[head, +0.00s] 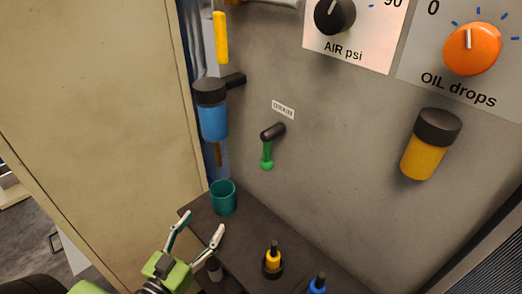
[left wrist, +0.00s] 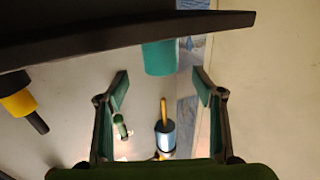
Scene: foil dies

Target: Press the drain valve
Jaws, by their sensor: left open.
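The drain valve (head: 267,152) is a green lever with a rounded tip, hanging from a dark stub on the grey panel below a small DRAIN label (head: 283,109). In the left wrist view, which looks inverted, a small green piece (left wrist: 122,126) beside the left finger appears to be this valve. My left gripper (head: 200,224) is open and empty, low and to the left of the valve and apart from it. Its two spread fingers also show in the left wrist view (left wrist: 160,76). My right gripper is not in view.
A teal cup (head: 223,198) stands on a dark shelf (head: 240,232) below the valve, near my left fingers. Yellow-and-black (head: 272,262) and blue (head: 317,285) bottles stand nearer. A blue filter bowl (head: 212,121) hangs left of the valve; an amber bowl (head: 423,157) hangs right.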

